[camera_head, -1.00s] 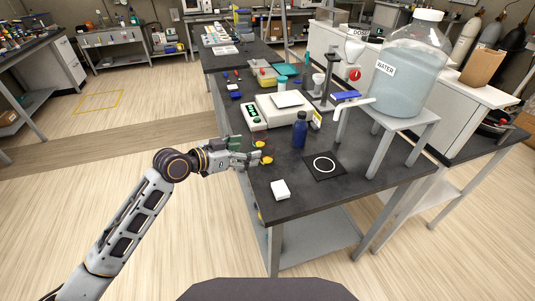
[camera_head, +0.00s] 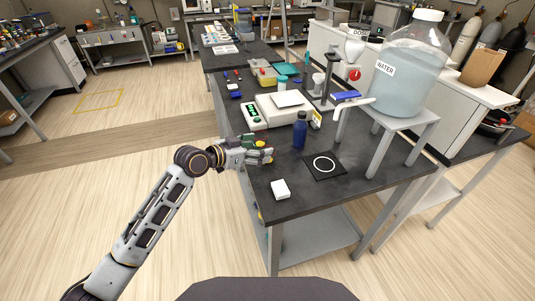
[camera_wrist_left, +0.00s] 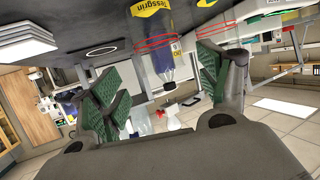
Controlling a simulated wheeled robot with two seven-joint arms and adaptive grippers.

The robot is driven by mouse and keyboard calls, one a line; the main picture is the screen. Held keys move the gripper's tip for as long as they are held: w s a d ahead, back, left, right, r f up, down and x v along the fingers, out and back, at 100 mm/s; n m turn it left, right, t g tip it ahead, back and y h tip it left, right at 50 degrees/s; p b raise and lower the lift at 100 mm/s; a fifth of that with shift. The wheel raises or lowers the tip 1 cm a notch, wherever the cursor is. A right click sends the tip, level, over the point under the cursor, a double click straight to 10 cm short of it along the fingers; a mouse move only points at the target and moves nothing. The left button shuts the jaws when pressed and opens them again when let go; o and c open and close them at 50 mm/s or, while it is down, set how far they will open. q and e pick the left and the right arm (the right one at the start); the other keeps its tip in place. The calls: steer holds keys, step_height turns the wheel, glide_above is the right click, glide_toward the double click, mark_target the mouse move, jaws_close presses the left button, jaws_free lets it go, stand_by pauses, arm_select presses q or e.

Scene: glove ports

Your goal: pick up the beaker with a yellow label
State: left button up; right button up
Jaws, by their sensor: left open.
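A clear beaker with a yellow label (camera_wrist_left: 153,9) and a thin red rim ring shows upside down at the top of the left wrist view, beyond and roughly between the fingers. A second red ring with a bit of yellow (camera_wrist_left: 204,3) shows to its right. In the head view a small yellow patch (camera_head: 260,143) shows just beyond the fingers; the nearer one is mostly hidden by them. My left gripper (camera_head: 265,156) is open at the table's left edge, with its green-padded fingers (camera_wrist_left: 163,88) spread and nothing between the pads. My right gripper is out of view.
A dark blue bottle (camera_head: 300,131) stands right of the gripper, with a scale (camera_head: 284,109) behind. A white block (camera_head: 280,189) and a black mat with a white ring (camera_head: 324,165) lie nearer. The water jug (camera_head: 408,75) stands on a raised stand at right.

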mark_target(267, 146)
arm_select(q)
steer(key=shift+w+d+f, duration=0.2)
steer(key=shift+w+d, duration=0.15)
steer(key=shift+d, duration=0.05)
steer(key=shift+x, duration=1.1)
steer(key=shift+w+d+f, duration=0.25)
steer(key=shift+w+d, duration=0.15)
steer(key=shift+w+d+f, duration=0.1)
steer(key=shift+w, duration=0.05)
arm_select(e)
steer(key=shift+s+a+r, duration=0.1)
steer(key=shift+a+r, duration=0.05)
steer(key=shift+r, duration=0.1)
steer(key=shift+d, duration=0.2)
arm_select(q)
steer(key=shift+c, duration=0.9)
steer(key=c, duration=0.9)
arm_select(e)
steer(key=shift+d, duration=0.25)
